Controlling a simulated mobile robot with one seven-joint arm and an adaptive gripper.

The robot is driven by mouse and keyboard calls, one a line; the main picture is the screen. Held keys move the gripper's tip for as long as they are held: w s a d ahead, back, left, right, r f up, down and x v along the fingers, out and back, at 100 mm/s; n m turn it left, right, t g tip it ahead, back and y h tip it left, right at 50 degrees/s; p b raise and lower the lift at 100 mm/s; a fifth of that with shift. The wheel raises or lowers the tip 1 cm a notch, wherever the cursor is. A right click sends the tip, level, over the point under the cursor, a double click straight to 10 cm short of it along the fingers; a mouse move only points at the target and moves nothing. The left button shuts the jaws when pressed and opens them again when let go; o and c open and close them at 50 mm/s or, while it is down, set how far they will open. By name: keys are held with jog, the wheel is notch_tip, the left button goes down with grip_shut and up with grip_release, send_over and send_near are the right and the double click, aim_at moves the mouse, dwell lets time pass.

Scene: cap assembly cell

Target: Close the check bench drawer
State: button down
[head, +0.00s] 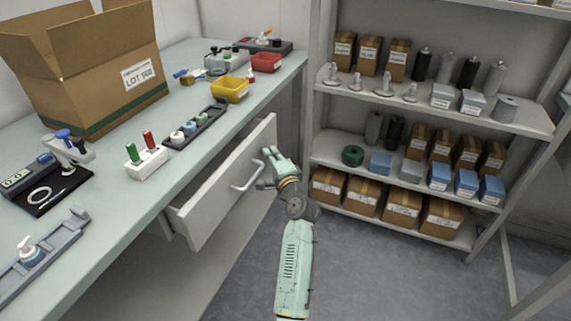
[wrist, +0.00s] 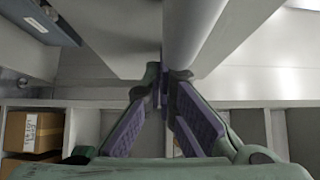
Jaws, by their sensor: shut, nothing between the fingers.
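The check bench drawer (head: 222,193) stands pulled out from under the bench top, with a pale front and a bar handle (head: 248,174). Its inside shows as a narrow strip behind the front. My gripper (head: 268,153) is at the drawer front, to the right of the handle in the head view.
The bench top (head: 195,180) holds a large open carton (head: 95,75), a yellow bin (head: 230,90), a red bin (head: 266,62) and small fixtures. A shelf rack (head: 430,107) with boxes and bottles stands close behind my gripper. Grey floor (head: 370,270) is clear at the lower right.

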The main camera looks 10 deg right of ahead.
aim_at(252, 148)
jog(key=w+a, duration=0.1)
jog(key=a, duration=0.1)
jog(key=w+a, duration=0.2)
jog(key=a, duration=0.1)
jog(key=shift+w+a+p, duration=0.25)
jog(key=shift+a+p, duration=0.1)
jog(key=shift+p, duration=0.05)
jog(key=shift+a, duration=0.1)
